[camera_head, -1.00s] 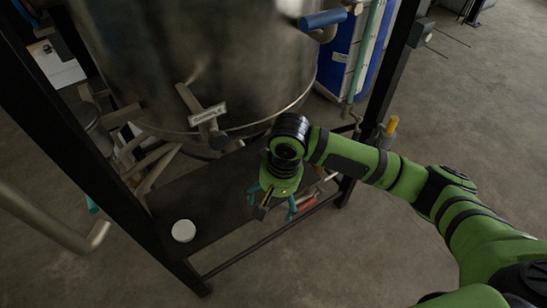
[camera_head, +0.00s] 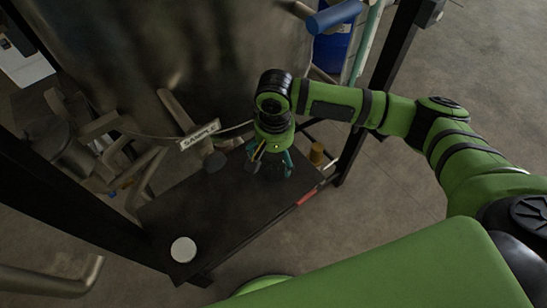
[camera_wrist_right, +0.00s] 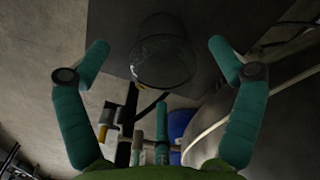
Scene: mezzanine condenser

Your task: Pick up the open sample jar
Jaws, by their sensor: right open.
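The open sample jar (camera_wrist_right: 163,58) shows in the right wrist view as a dark, clear, round vessel on the dark shelf. It lies ahead of my right gripper (camera_wrist_right: 160,45), in line with the gap between its two teal fingers. The fingers are spread wide and neither appears to touch the jar. In the head view my right gripper (camera_head: 270,165) points down over the shelf (camera_head: 215,210); I cannot make out the jar there, probably behind the gripper. My left gripper is not in view.
A white round lid-like disc (camera_head: 183,250) lies on the shelf's near left end. A large metal tank (camera_head: 220,60) with a valve labelled "SAMPLE" (camera_head: 200,136) stands behind.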

